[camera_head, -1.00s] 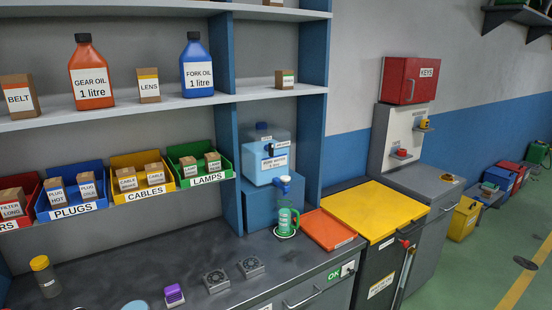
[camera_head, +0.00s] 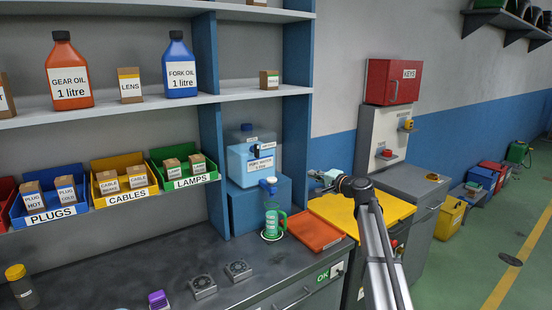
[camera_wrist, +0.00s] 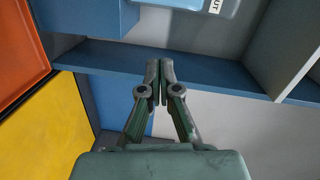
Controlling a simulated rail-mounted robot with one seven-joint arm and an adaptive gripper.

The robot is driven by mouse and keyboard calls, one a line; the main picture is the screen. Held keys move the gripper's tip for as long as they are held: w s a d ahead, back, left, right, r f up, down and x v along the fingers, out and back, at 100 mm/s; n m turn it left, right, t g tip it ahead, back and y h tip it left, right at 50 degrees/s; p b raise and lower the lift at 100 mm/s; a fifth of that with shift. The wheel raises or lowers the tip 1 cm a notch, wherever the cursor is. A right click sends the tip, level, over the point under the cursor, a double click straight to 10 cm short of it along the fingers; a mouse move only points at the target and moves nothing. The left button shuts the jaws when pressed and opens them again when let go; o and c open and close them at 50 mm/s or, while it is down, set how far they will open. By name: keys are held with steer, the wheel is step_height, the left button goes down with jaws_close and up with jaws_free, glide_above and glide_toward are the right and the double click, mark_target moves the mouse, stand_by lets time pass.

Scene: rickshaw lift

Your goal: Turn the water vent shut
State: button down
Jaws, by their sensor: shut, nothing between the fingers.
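A light-blue water container (camera_head: 250,163) with a white label stands on a blue block in the shelf bay, in the head view. A dark fitting (camera_head: 256,151) shows on its front, too small to tell its setting. A blue-and-white tap (camera_head: 268,185) sits below it, above a green jug (camera_head: 273,222). My gripper (camera_head: 318,175) is right of the container and apart from it, above the yellow lid. In the wrist view my gripper (camera_wrist: 160,66) is shut and empty.
The blue shelf upright (camera_head: 296,150) stands between the container and my gripper. An orange lid (camera_head: 314,232) and a yellow lid (camera_head: 390,208) lie below. Bottles and boxes stand on the shelf above. The red KEYS cabinet (camera_head: 391,82) hangs at right.

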mark_target(256, 151)
steer(key=s+a+r+g+y, duration=0.1)
steer(key=a+r+g+y, duration=0.15)
steer(key=a+r, duration=0.45)
steer(key=shift+t+y, duration=0.25)
steer(key=shift+t, duration=0.1)
steer(key=p+x, duration=0.3)
steer(key=x, duration=0.7)
steer(key=shift+s+a+p, duration=0.1)
steer(key=shift+p, duration=0.3)
steer(key=shift+s+a+f+p, duration=0.15)
steer(key=shift+s+a+p, duration=0.65)
steer(key=shift+s+a, duration=0.65)
